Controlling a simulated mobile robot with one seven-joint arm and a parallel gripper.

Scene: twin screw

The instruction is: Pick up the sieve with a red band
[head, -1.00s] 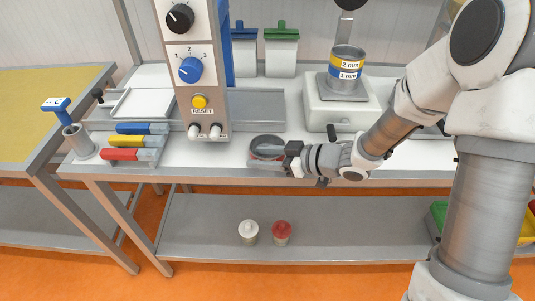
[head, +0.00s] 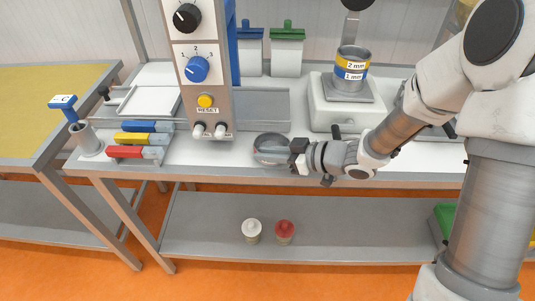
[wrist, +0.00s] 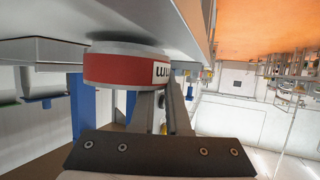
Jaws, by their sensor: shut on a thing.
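The sieve with a red band (wrist: 118,69) is a low, round metal ring. In the wrist view it shows upside down, with part of a white label on the band. In the head view the sieve (head: 268,149) is at the front edge of the bench, left of my gripper (head: 297,152). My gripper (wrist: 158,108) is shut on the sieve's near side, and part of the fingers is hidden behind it. I cannot tell whether the sieve touches the bench top.
A control column (head: 203,75) stands left of the sieve. A white shaker (head: 343,116) carrying stacked yellow- and blue-banded sieves (head: 351,66) stands behind right. Coloured-handled tools (head: 139,139) lie left. Two small jars (head: 268,231) stand on the lower shelf (head: 340,222).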

